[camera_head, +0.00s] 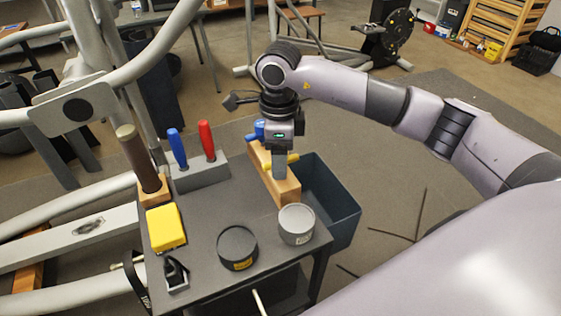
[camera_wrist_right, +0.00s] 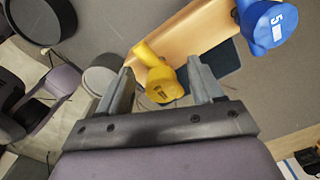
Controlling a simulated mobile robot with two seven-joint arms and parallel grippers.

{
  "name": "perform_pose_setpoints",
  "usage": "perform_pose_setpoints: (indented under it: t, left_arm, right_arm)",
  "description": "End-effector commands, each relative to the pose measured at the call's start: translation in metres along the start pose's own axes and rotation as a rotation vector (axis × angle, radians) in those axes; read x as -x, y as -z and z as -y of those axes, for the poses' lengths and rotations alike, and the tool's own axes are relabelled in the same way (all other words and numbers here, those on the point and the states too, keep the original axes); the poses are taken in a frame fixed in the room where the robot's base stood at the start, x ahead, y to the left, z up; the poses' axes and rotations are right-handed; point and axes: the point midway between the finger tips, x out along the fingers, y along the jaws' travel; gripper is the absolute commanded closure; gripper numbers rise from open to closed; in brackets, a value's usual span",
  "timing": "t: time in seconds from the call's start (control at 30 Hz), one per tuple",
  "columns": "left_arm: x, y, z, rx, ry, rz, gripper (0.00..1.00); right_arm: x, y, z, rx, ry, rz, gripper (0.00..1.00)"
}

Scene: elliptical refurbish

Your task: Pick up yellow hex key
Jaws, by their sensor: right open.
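The yellow hex key (camera_head: 292,158) stands in a wooden block (camera_head: 285,187) on the table, partly hidden behind my right gripper (camera_head: 279,170). In the right wrist view its yellow handle (camera_wrist_right: 160,84), marked with a number, lies between the spread fingers of my right gripper (camera_wrist_right: 160,66). The gripper is open, and I cannot tell whether either finger touches the handle. A blue hex key (camera_wrist_right: 264,24), marked 5, stands in the same block (camera_wrist_right: 200,28); it also shows in the head view (camera_head: 258,128). My left gripper is not in view.
Near the block are a grey tin (camera_head: 297,224), a dark round tin (camera_head: 237,248), a yellow box (camera_head: 166,228) and a grey rack (camera_head: 200,176) with red and blue handles. A dark blue bin (camera_head: 330,200) hangs at the table's right side.

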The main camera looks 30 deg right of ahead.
Motion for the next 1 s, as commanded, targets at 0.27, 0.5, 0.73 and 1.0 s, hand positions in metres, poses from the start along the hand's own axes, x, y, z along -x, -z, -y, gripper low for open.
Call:
perform_pose_setpoints:
  t: [0.27, 0.5, 0.73, 1.0]
  left_arm:
    - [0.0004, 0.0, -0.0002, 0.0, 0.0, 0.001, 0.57]
    - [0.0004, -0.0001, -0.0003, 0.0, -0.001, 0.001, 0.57]
    - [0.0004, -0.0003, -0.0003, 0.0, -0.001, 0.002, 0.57]
    - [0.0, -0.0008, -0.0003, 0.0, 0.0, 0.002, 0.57]
  right_arm:
    - [-0.0087, -0.0003, -0.0002, 0.0, 0.0, 0.0, 0.34]
    - [-0.0086, -0.0003, -0.0002, 0.0, -0.001, 0.0, 0.96]
    - [-0.0086, -0.0003, -0.0003, 0.0, -0.001, 0.0, 1.0]
    - [0.0006, -0.0007, 0.0003, 0.0, 0.001, 0.002, 1.0]
